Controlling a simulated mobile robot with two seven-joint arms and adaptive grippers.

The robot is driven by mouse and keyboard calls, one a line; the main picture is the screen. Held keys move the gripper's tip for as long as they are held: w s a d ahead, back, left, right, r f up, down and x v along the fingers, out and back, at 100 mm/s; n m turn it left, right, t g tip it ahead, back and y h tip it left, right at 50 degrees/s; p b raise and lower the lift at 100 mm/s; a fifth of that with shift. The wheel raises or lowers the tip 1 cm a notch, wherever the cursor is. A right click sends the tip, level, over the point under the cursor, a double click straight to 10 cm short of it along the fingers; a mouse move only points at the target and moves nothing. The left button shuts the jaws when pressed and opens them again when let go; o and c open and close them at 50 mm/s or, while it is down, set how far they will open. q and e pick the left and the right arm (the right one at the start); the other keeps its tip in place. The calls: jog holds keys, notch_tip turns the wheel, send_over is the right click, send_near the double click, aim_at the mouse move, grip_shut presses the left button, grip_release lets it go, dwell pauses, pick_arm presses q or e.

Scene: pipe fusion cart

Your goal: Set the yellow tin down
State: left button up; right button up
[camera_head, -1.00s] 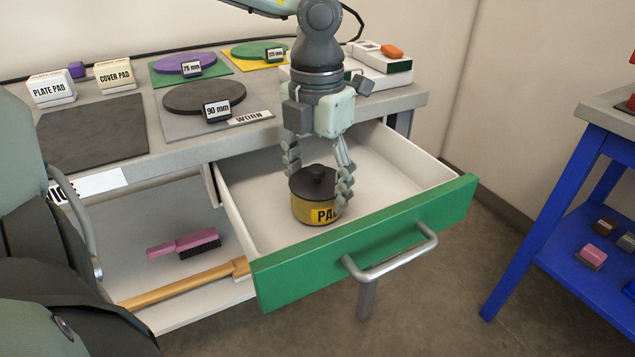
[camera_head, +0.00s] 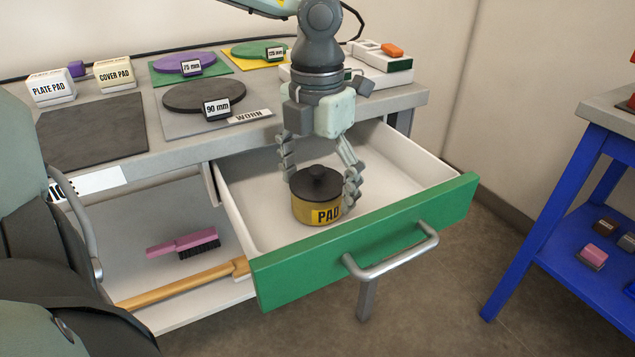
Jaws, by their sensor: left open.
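The yellow tin (camera_head: 304,211), with a black knobbed lid and a PAD label, stands upright on the floor of the open drawer (camera_head: 262,172). My left gripper (camera_head: 320,181) points down over it from above. Its fingers are spread on either side of the tin, one behind its left edge and one at its right edge. The gripper is open; I cannot tell whether a finger still touches the tin. My right gripper is not in view.
The drawer has a green front with a metal handle (camera_head: 395,261). Left of it, a pink brush (camera_head: 184,243) and a wooden handle (camera_head: 178,286) lie on a lower shelf. Pads and discs cover the worktop above. A blue cart (camera_head: 560,220) stands at right. The drawer is otherwise empty.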

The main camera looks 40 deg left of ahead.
pick_arm(q)
jog(key=shift+r, duration=0.1)
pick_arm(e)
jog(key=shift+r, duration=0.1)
pick_arm(q)
jog(key=shift+r+p, duration=0.25)
jog(key=shift+p, duration=0.15)
notch_tip(320, 180, up, 11)
jog(key=shift+f, duration=0.1)
jog(key=shift+r, duration=0.4)
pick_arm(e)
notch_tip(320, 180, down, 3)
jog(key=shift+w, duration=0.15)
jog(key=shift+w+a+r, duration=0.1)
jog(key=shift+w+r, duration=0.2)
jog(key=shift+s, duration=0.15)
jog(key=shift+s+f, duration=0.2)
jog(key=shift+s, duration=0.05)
pick_arm(q)
jog(key=shift+c, duration=0.3)
